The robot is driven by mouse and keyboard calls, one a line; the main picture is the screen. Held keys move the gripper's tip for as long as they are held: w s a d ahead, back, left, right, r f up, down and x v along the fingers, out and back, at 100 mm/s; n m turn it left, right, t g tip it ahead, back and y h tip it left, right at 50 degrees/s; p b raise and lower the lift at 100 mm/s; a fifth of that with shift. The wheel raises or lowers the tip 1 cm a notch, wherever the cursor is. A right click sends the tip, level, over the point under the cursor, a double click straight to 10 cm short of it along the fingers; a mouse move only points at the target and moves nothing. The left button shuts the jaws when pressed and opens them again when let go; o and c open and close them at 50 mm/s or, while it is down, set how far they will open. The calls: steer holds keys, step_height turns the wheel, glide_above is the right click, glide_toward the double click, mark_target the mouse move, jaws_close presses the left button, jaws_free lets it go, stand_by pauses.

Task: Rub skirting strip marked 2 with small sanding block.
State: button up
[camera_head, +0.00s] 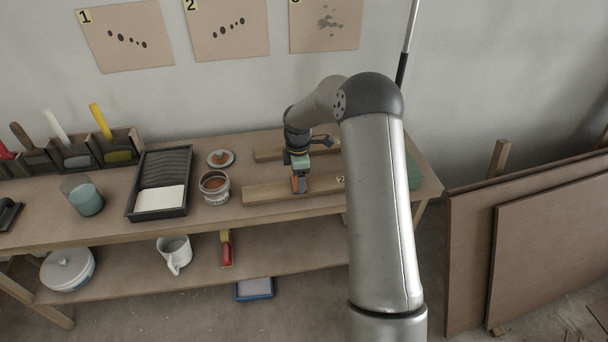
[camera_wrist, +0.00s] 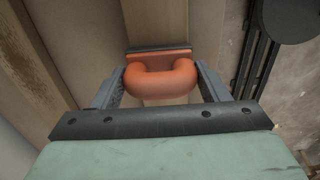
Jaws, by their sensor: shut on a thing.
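The skirting strip marked 2 (camera_head: 265,191) is a long pale wooden strip lying along the bench top. Its small 2 label shows beside my arm, which hides part of the strip. The strip also runs under the block in the wrist view (camera_wrist: 158,20). My gripper (camera_head: 299,176) is over the strip, shut on the small sanding block (camera_wrist: 160,78), which has an orange loop handle and a dark flat base. The handle sits between both fingers in the wrist view. The base is at the strip's upper face; I cannot tell whether it touches.
Another wooden strip (camera_head: 268,154) lies behind, near the wall. Left of the strips are a tin (camera_head: 214,188), a small round lid (camera_head: 220,158), a black paint tray (camera_head: 146,203) and a glass (camera_head: 85,199). Boards (camera_head: 550,260) lean at the right.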

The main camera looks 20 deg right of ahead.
steer(key=shift+w+a, duration=0.15)
steer(key=shift+a, duration=1)
steer(key=shift+w+a, duration=0.2)
steer(key=shift+a, duration=0.9)
steer(key=shift+w+a, duration=0.15)
steer(key=shift+a, duration=1)
steer(key=shift+s+d+f+p, duration=0.1)
steer(key=shift+s+d, duration=0.15)
steer(key=shift+d, duration=1.55)
steer(key=shift+s+d+r+p, duration=0.1)
steer(key=shift+s+d, duration=0.15)
steer(key=shift+d, duration=1.5)
steer(key=shift+s+d+f+p, duration=0.1)
steer(key=shift+s+d, duration=0.15)
steer(key=shift+d, duration=1.55)
steer(key=shift+s+d, duration=0.15)
steer(key=shift+d, duration=0.7)
steer(key=shift+s+d, duration=0.1)
steer(key=shift+d, duration=0.7)
steer(key=shift+r+p, duration=0.25)
steer(key=shift+p, duration=0.05)
step_height(320, 180, up, 7)
steer(key=p, duration=0.4)
steer(key=shift+f, duration=0.1)
